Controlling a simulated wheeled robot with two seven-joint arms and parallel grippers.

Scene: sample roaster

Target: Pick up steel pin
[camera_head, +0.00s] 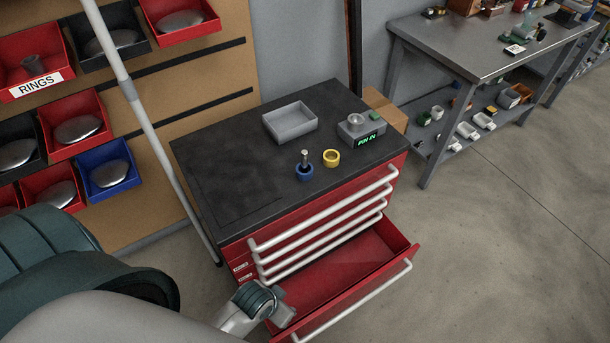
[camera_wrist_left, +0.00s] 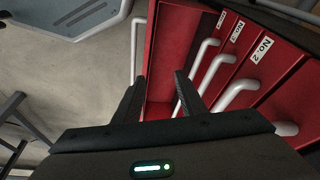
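My left gripper is low at the open bottom drawer, well below and in front of the pin. In the left wrist view my left gripper (camera_wrist_left: 158,85) has its two fingers apart with nothing between them, over the red drawer. The pin is not in the left wrist view. My right gripper is in neither view.
A grey tray (camera_head: 290,121) and a grey device with a green display (camera_head: 366,139) stand on the cabinet top (camera_head: 235,170). The bottom drawer (camera_head: 335,268) is pulled out. White drawer handles (camera_head: 325,215) project at the front. Bins hang at left; a grey workbench (camera_head: 470,45) stands at right.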

